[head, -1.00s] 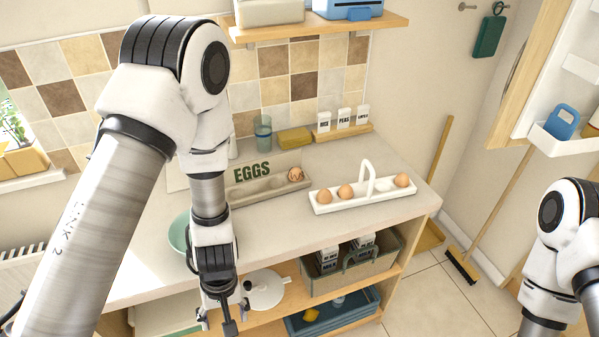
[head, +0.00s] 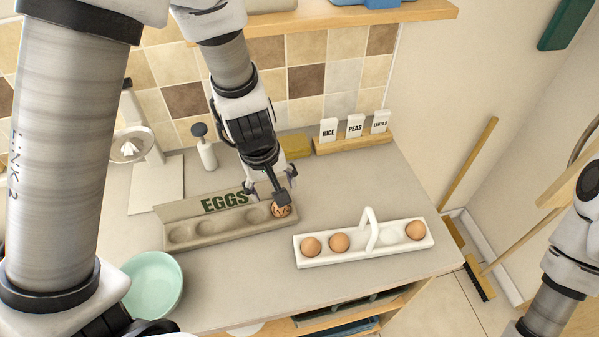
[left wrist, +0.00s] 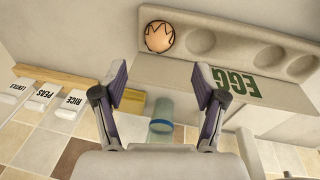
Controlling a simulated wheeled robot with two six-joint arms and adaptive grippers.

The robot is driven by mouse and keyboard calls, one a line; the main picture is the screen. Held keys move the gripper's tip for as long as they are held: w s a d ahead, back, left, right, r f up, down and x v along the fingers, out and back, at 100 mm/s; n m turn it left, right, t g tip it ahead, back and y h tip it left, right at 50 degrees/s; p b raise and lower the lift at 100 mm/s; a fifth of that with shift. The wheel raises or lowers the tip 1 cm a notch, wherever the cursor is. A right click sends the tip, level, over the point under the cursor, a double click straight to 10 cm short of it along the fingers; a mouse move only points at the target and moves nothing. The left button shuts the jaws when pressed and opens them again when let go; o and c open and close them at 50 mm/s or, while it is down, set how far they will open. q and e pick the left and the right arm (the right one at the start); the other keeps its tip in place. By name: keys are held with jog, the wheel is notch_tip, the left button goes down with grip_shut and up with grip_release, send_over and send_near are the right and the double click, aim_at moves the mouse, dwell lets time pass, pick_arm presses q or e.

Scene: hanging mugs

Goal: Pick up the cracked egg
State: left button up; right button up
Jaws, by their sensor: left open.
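The cracked egg (head: 281,210) is brown with a dark zigzag crack line. It sits in the rightmost hollow of the grey carton marked EGGS (head: 214,229). It also shows in the left wrist view (left wrist: 158,37), just beyond the fingertips. My left gripper (head: 270,192) is above and beside this egg, pointing down, and partly hides it in the head view. In the left wrist view the left gripper (left wrist: 160,80) has its fingers apart with nothing between them. My right gripper is out of view; only part of the right arm shows at the right edge.
A white handled holder (head: 395,250) with three whole eggs stands right of the carton. Labelled rice, peas and lentils boxes (head: 355,127) and a yellow sponge (head: 295,146) are behind. A green bowl (head: 153,285) is front left. A glass (left wrist: 161,118) stands behind the carton.

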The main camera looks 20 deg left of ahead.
aim_at(276, 211)
pick_arm(q)
jog(key=shift+w+f+b, duration=0.3)
jog(key=shift+w+f, duration=0.15)
jog(key=shift+w, duration=0.15)
jog(key=f+b, duration=0.1)
jog(key=s+f+b, duration=0.1)
jog(key=shift+s+d+f+b, duration=0.2)
jog(key=shift+s+f+b, duration=0.1)
jog(key=shift+f, duration=0.05)
jog(key=f, duration=0.1)
jog(key=w+f+b, duration=0.1)
jog(key=f+b, duration=0.1)
jog(key=f, duration=0.1)
jog(key=shift+w, duration=0.5)
jog(key=shift+s+r, duration=0.1)
jog(key=shift+r, duration=0.05)
jog(key=shift+s+r, duration=0.2)
jog(key=shift+s, duration=0.2)
jog(key=c, duration=0.4)
jog(key=shift+c, duration=1.3)
jog(key=shift+w+f, duration=0.15)
jog(key=shift+w, duration=0.05)
jog(key=shift+c, duration=0.3)
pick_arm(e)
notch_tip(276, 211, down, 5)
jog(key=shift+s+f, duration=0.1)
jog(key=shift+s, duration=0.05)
